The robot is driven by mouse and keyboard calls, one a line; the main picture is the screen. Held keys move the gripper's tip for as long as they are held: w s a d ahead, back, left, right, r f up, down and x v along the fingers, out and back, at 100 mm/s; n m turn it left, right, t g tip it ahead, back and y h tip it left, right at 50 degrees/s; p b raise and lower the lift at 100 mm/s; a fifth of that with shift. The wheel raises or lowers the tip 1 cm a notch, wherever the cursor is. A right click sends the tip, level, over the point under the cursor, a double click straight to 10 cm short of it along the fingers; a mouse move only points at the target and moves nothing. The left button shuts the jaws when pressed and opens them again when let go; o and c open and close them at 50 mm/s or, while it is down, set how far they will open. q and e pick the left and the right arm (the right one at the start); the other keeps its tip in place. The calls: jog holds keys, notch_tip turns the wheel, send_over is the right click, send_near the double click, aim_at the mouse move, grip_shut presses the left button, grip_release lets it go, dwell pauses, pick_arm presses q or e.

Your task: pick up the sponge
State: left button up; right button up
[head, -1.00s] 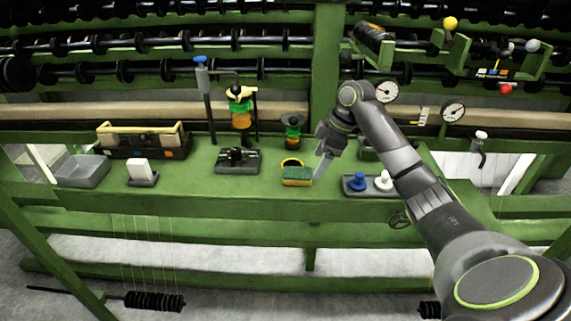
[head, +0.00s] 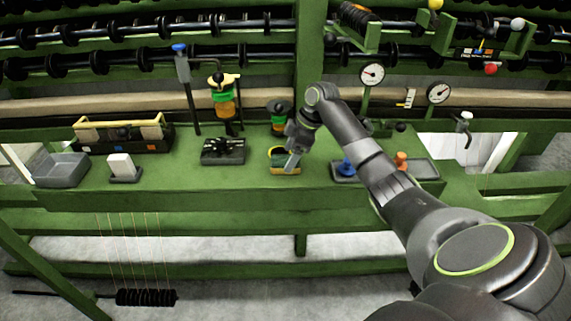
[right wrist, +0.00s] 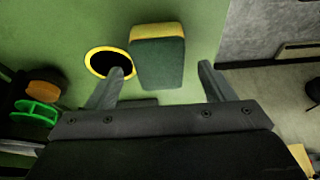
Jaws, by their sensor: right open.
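The sponge (head: 279,170) is a small yellow and dark green block on the green bench, near its front edge. My right gripper (head: 291,162) is over it and hides part of it in the head view. In the right wrist view the sponge (right wrist: 158,62) shows between the open, empty fingers of my right gripper (right wrist: 161,69), ahead of their tips. I cannot tell whether the fingers touch it. My left gripper is not in view.
A yellow-rimmed dark hole (right wrist: 110,63) is beside the sponge. A tray (head: 425,170) with a blue peg (head: 346,167) and an orange peg (head: 401,160) stands to the right. A dark block (head: 223,151) stands to the left, with bare bench between.

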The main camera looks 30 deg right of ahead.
jog(key=shift+x, duration=1.15)
jog(key=c, duration=1)
jog(key=shift+r, duration=0.1)
notch_tip(320, 180, up, 10)
jog(key=shift+o, duration=1.4)
jog(key=shift+c, duration=1.3)
